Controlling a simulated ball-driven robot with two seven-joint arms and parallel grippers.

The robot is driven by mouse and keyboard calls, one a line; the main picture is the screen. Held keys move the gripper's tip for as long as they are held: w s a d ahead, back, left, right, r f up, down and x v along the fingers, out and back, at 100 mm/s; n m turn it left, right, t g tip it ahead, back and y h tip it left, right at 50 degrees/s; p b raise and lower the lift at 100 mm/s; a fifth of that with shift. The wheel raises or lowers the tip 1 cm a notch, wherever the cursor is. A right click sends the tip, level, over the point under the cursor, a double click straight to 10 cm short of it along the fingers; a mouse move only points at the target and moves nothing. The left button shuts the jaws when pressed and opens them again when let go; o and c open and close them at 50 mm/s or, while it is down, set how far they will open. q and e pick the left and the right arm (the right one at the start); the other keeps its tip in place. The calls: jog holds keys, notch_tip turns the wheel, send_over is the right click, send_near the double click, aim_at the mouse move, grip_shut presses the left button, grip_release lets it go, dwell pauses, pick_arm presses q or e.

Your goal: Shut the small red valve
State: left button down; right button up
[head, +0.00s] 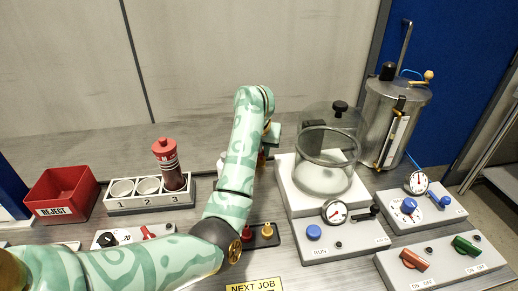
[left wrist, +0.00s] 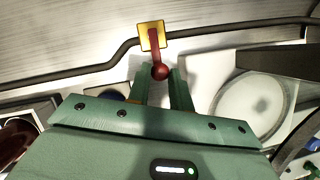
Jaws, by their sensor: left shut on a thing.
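The small red valve shows in the left wrist view as a yellow square body (left wrist: 150,34) with a red lever (left wrist: 155,52) ending in a round red knob (left wrist: 160,72). The lever points from the body toward my gripper. My left gripper (left wrist: 161,80) has its two green fingers on either side of the knob and is shut on it. In the head view my left gripper (head: 272,138) is behind the bench controls, left of the glass bell jar, and my arm hides most of the valve. My right gripper is not in view.
A dark hose (left wrist: 90,70) runs to the valve body. The glass jar (head: 325,160) stands close on the right, with a steel drum (head: 385,125) behind. A rack (head: 115,203) with a red-capped bottle (head: 168,168) and a red reject bin (head: 62,190) are left.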

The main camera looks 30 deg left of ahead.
pick_arm(q)
jog(key=c, duration=1.3)
grip_release()
jog(key=shift+o, duration=0.2)
jog(key=p+v, duration=0.9)
jog(key=v, duration=0.7)
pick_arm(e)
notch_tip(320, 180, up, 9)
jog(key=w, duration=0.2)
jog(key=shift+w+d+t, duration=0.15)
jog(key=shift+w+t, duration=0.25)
pick_arm(q)
jog(key=shift+s, duration=0.1)
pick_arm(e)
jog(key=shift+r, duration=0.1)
